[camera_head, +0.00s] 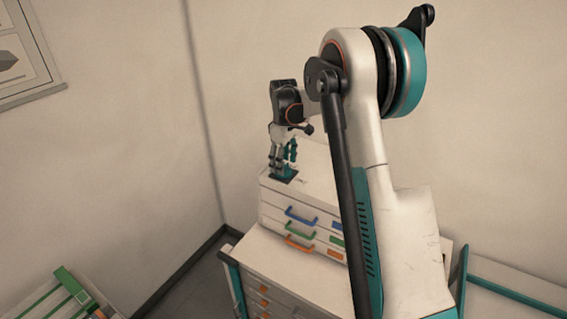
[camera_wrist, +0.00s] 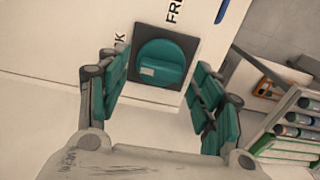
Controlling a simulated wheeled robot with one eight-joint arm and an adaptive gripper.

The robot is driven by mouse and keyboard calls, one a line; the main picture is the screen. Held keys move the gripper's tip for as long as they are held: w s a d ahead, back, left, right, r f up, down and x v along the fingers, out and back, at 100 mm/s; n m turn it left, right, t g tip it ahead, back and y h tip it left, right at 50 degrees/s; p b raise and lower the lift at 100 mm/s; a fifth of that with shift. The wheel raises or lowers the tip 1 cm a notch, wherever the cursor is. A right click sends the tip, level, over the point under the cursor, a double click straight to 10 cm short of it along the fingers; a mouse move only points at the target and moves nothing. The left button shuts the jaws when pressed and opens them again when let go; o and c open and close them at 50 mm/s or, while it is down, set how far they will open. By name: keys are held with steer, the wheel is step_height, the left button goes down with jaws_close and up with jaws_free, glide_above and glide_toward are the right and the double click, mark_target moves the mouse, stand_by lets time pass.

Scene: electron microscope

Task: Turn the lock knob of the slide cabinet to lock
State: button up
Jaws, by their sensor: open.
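The slide cabinet (camera_head: 318,192) is a white box with coloured drawer handles in the head view. Its lock knob (camera_wrist: 162,62) is a teal round knob on a dark square plate (camera_wrist: 193,46), with a small pale mark on its lower left. The letters "FR" show to the upper right of the plate and a "K" to its left, both cut off. My gripper (camera_head: 283,158) points down over the plate at the cabinet's far left corner. In the wrist view its teal fingers are spread, one on each side of the knob; contact cannot be told.
The cabinet stands on a white drawer unit (camera_head: 262,252) near the room corner. A rack with green-edged items (camera_head: 65,300) is at the lower left; a shelf with bottles (camera_wrist: 290,130) shows in the wrist view. My arm hides the cabinet's right part.

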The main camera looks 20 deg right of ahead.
step_height(320, 180, up, 11)
steer(key=shift+r, duration=0.2)
stand_by(0.4)
steer(key=s+a+r+m+t+b, duration=0.1)
steer(key=s+a+m+t+b, duration=0.15)
steer(key=s+a, duration=0.45)
steer(key=s+a+r+m+t+b, duration=0.1)
steer(key=s+a+b, duration=0.25)
steer(key=s, duration=0.75)
steer(key=s+a+f+m+t+b, duration=0.1)
steer(key=s+a+f+t+b, duration=0.1)
steer(key=s+f, duration=0.4)
steer(key=s+a+f+m+t+b, duration=0.1)
steer(key=s+f+b, duration=0.3)
steer(key=s, duration=0.7)
step_height(320, 180, down, 3)
steer(key=shift+s+a+r+m+t, duration=0.25)
steer(key=shift+a+m+t, duration=0.1)
steer(key=shift+a+m, duration=0.4)
steer(key=shift+a, duration=0.1)
